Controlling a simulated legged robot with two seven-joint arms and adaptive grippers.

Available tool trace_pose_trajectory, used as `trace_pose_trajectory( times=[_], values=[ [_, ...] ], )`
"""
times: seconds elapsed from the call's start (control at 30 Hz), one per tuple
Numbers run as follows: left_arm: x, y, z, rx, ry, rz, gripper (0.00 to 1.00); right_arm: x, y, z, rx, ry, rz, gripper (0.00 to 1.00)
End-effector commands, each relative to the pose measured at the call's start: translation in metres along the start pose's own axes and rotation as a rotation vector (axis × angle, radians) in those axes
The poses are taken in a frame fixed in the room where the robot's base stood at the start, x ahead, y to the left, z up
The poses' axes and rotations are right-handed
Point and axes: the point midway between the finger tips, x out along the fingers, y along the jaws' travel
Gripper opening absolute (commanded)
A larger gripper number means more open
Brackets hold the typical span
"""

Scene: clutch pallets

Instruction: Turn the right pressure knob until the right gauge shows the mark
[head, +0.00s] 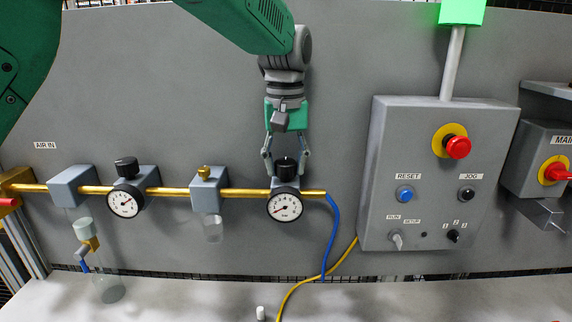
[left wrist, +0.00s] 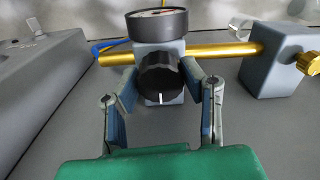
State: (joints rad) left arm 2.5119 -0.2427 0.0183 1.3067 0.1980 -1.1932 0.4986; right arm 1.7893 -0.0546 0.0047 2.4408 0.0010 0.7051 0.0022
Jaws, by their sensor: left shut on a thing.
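The right pressure knob (head: 286,167) is black and sits on top of the right regulator, above the right gauge (head: 285,205). The right gauge has a white round face with a dark needle; its mark is too small to read. My left gripper (head: 286,160) reaches down from above and is shut on this knob, one finger on each side. In the left wrist view the knob (left wrist: 160,74) shows a white line and lies between the two fingertips (left wrist: 163,82). The gauge (left wrist: 157,22) is seen there from its rim. My right gripper is not in view.
A brass pipe (head: 240,192) links the regulators. The left knob (head: 126,167) and left gauge (head: 124,202) stand to the left. A control box (head: 380,180) with a red button (head: 458,148) is on the right. Blue (head: 332,235) and yellow hoses (head: 320,278) hang below.

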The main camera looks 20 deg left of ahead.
Motion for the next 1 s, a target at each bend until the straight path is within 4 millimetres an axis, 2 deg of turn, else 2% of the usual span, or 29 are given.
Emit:
trace_pose_trajectory(
  times=[0.2, 0.23, 0.27, 0.57, 0.67, 0.77, 1.0],
  values=[
    [-0.003, 0.001, -0.002, 0.001, 0.009, 0.005, 0.07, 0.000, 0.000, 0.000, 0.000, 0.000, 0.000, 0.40],
    [-0.003, 0.001, -0.002, 0.001, 0.009, 0.005, 0.47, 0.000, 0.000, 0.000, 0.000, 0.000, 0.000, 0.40],
    [-0.003, 0.001, -0.002, 0.001, 0.009, 0.005, 0.56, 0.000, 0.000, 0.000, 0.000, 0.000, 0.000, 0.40],
    [-0.002, 0.000, 0.000, 0.001, 0.003, 0.002, 0.56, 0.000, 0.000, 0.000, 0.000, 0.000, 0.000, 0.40],
    [-0.006, 0.001, -0.001, 0.002, 0.004, 0.003, 0.56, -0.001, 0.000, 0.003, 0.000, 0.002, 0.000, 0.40],
    [-0.019, 0.001, -0.001, 0.002, 0.006, 0.003, 0.56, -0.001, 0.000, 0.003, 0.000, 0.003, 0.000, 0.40],
    [-0.070, 0.002, -0.002, 0.001, 0.007, 0.005, 0.56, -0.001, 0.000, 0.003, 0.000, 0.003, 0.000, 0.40]
  ],
)
